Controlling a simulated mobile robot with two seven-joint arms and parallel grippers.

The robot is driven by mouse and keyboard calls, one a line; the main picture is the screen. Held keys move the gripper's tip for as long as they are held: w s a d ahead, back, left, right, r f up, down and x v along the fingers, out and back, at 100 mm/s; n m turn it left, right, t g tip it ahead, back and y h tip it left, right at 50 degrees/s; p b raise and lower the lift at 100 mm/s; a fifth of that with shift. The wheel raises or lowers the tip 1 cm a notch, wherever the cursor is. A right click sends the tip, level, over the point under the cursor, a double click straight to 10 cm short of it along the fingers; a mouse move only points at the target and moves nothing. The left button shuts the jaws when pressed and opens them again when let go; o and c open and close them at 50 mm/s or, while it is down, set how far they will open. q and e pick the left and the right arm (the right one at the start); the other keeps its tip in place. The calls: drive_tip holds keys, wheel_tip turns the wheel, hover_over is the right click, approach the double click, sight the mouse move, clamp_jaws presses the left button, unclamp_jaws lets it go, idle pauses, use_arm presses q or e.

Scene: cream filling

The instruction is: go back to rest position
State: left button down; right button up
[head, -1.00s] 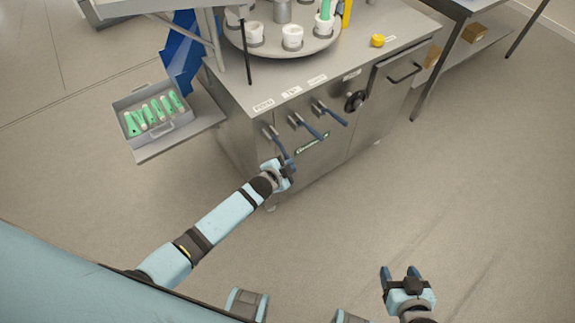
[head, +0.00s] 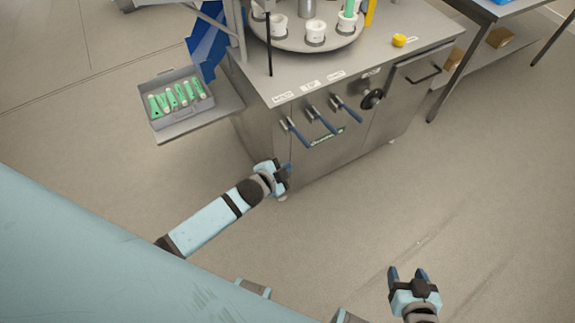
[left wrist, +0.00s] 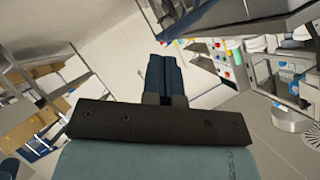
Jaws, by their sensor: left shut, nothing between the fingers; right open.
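My left gripper (head: 284,170) is shut and empty in the head view, in front of the machine's lower front and below its levers, apart from them. Its closed blue fingers (left wrist: 164,74) also show in the left wrist view, with nothing between them. My right gripper (head: 408,274) is open and empty at the lower right, over bare floor. The steel filling machine (head: 345,150) stands ahead with several blue-handled levers (head: 321,120) on its front. A round turntable (head: 300,45) on top carries white cups.
A grey tray (head: 207,114) of green tubes sits on a side shelf at the machine's left. A yellow knob-like object (head: 399,40) lies on the machine top. A steel table (head: 500,12) stands at the upper right. The floor around my right gripper is clear.

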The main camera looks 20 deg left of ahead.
idle(0.4)
use_arm(q)
drive_tip(key=s+r+n+p, duration=0.1)
drive_tip(key=s+r+n, duration=0.2)
drive_tip(key=s, duration=0.6)
drive_tip(key=s+r+n+g+p, duration=0.1)
drive_tip(key=s+r+n, duration=0.3)
drive_tip(key=s, duration=0.5)
drive_tip(key=shift+s+a+n+p, duration=0.15)
drive_tip(key=shift+a+n+p, duration=0.1)
drive_tip(key=shift+n+p, duration=0.6)
drive_tip(key=shift+r, duration=0.1)
